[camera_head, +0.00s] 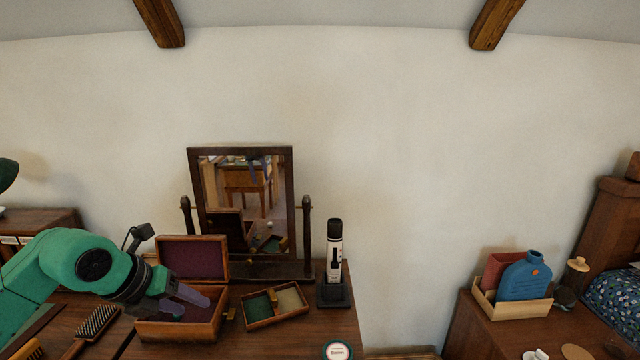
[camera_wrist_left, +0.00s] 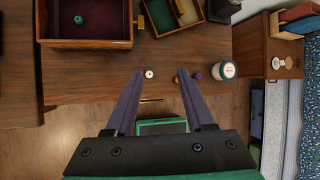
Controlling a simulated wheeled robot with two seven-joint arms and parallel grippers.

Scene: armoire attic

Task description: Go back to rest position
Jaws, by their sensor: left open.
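My left gripper (camera_head: 193,300) comes in from the left in the head view, low at the open wooden box (camera_head: 188,325). Its fingers overlap the box's opening in that view. In the left wrist view my left gripper (camera_wrist_left: 160,74) has its two purple-grey fingers spread apart, with nothing held between them. A small white round piece (camera_wrist_left: 149,74) shows between the fingertips, on the dresser top below. The box (camera_wrist_left: 85,44) lies ahead and to the left there, with a small green item inside. My right gripper is in neither view.
A divided tray (camera_head: 275,308), a clipper-like device on a dark stand (camera_head: 334,291), a white labelled jar (camera_head: 338,350) and a hairbrush (camera_head: 96,322) are on the dresser. A tilting mirror (camera_head: 290,180) stands behind. A bedside table (camera_head: 490,327) is at right, beyond a gap.

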